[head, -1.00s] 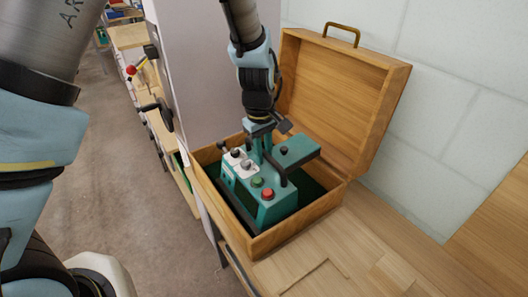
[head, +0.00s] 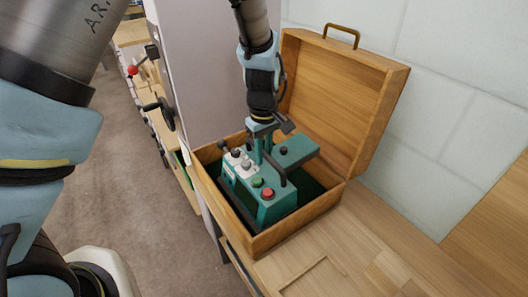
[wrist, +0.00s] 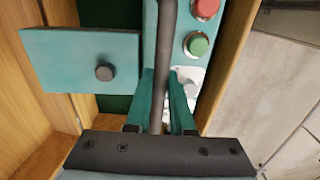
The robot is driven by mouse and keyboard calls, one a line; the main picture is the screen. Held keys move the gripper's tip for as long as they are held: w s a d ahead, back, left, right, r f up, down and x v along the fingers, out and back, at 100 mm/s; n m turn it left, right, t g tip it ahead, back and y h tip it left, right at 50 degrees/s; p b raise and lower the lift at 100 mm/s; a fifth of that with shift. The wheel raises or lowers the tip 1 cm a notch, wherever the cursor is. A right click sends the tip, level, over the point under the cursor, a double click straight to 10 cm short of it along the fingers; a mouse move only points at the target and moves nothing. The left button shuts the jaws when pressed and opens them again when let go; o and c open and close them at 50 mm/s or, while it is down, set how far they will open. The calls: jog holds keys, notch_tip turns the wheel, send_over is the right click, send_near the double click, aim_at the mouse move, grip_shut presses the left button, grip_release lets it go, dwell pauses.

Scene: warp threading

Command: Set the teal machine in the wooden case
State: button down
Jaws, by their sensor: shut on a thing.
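The teal machine (head: 279,207) is inside the open wooden case (head: 296,230), with its red and green buttons facing up. The case walls hide its lower part, so I cannot tell whether it rests on the bottom. My gripper (head: 262,134) is above the machine, pointing down. In the wrist view my gripper (wrist: 161,103) is shut on the machine's dark bar handle (wrist: 166,40). The machine's teal side plate (wrist: 70,55) and its buttons show there too. The case's dark green lining shows beside the machine.
The case lid (head: 325,95), with a brass handle (head: 341,30), stands open behind the machine against the tiled wall. The wooden bench top (head: 350,250) is clear at the front right. A pale panel (head: 195,80) stands left of the case.

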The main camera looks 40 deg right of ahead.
jog(key=shift+w+a+r, duration=0.1)
jog(key=shift+a+r, duration=0.2)
jog(key=shift+a, duration=0.45)
dwell(0.8)
jog(key=shift+a+f, duration=0.1)
jog(key=shift+f, duration=0.5)
dwell(1.8)
jog(key=shift+d+f+y, duration=0.7)
jog(key=shift+d, duration=0.15)
dwell(0.8)
jog(key=shift+f, duration=0.2)
dwell(0.8)
jog(key=c, duration=0.7)
grip_release()
notch_tip(320, 180, up, 11)
jog(key=d+b, duration=0.1)
jog(key=b, duration=0.2)
jog(key=shift+d+b, duration=0.15)
jog(key=shift+b, duration=0.25)
